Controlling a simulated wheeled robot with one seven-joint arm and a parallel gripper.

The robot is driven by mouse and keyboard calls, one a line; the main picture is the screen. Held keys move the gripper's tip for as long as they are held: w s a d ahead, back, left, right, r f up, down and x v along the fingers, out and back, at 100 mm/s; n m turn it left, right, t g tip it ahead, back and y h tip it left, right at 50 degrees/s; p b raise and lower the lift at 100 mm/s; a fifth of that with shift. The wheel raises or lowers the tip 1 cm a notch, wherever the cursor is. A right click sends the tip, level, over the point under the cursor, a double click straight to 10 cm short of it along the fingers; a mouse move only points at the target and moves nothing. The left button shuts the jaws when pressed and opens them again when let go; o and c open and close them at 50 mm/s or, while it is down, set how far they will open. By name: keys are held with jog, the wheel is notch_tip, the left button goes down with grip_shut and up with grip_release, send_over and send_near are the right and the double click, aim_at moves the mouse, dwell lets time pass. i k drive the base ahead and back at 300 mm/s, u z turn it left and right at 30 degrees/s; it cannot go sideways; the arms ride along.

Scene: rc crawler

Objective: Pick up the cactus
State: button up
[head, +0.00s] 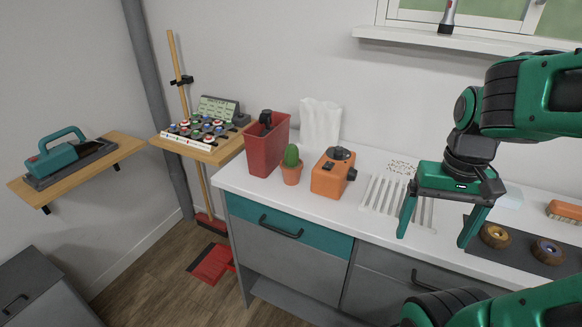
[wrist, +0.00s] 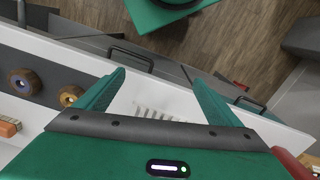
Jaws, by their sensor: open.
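The cactus (head: 291,156) is a small green plant in an orange-brown pot (head: 291,174). It stands upright on the white counter in the head view, left of my gripper. My gripper (head: 433,240) is open and empty, held above the counter's front edge with its fingers pointing down. In the wrist view my gripper's two fingers (wrist: 158,82) are spread with nothing between them. I do not see the cactus in the wrist view.
A red bin (head: 267,146) stands just left of the cactus, and an orange box with a black knob (head: 331,173) just right. A white slotted rack (head: 385,192) lies below my gripper. Two wheels (head: 495,235) sit at the right. The white counter (head: 250,185) is bare before the bin.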

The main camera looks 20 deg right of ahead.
aim_at(292, 166)
jog(key=z, duration=1.85)
jog(key=k, duration=1.25)
jog(key=u, duration=0.5)
jog(key=i, duration=1)
